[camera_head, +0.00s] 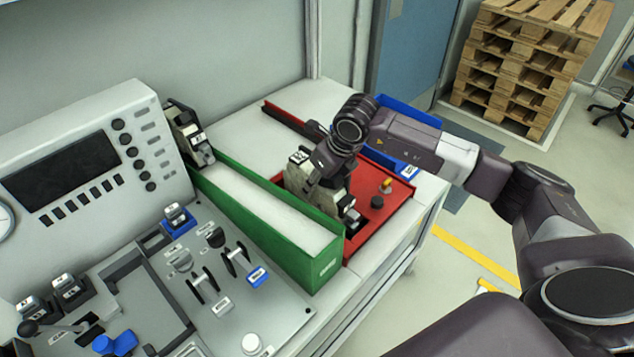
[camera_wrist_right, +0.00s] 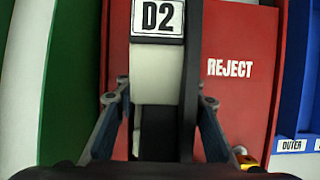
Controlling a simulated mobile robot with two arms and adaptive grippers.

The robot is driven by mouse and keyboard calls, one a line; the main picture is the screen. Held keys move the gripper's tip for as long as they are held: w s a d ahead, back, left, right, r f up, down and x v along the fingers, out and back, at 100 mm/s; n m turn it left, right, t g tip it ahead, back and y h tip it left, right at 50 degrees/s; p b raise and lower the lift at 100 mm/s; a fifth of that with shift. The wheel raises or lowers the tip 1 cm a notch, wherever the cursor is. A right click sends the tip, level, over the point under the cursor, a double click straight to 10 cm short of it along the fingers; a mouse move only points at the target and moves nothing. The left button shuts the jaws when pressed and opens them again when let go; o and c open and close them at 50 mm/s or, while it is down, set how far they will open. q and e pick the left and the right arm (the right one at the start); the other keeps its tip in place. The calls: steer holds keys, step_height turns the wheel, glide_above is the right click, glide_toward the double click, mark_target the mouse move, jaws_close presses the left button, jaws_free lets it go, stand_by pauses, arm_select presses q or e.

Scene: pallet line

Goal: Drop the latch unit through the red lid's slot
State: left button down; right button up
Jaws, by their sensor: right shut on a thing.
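My right gripper (camera_head: 325,177) is shut on a cream and dark latch unit (camera_head: 302,190) above the red lid (camera_head: 397,198). In the right wrist view the gripper fingers (camera_wrist_right: 163,100) sit on either side of the unit, whose D2 label (camera_wrist_right: 158,17) faces the camera. The red lid (camera_wrist_right: 240,35) reads REJECT and lies beyond the unit. The slot cannot be made out, as the unit and gripper cover much of the lid. Whether the unit touches the lid cannot be told. My left gripper is not in view.
A long green bin (camera_head: 328,268) stands left of the red lid. A blue bin (camera_head: 425,120) stands behind it. Another latch unit (camera_head: 188,133) stands at the green bin's far end. A grey control panel (camera_head: 215,270) with levers fills the left.

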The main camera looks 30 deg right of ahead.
steer(key=o, duration=1.6)
steer(key=shift+c, duration=0.2)
steer(key=v, duration=1.2)
steer(key=shift+d, duration=0.1)
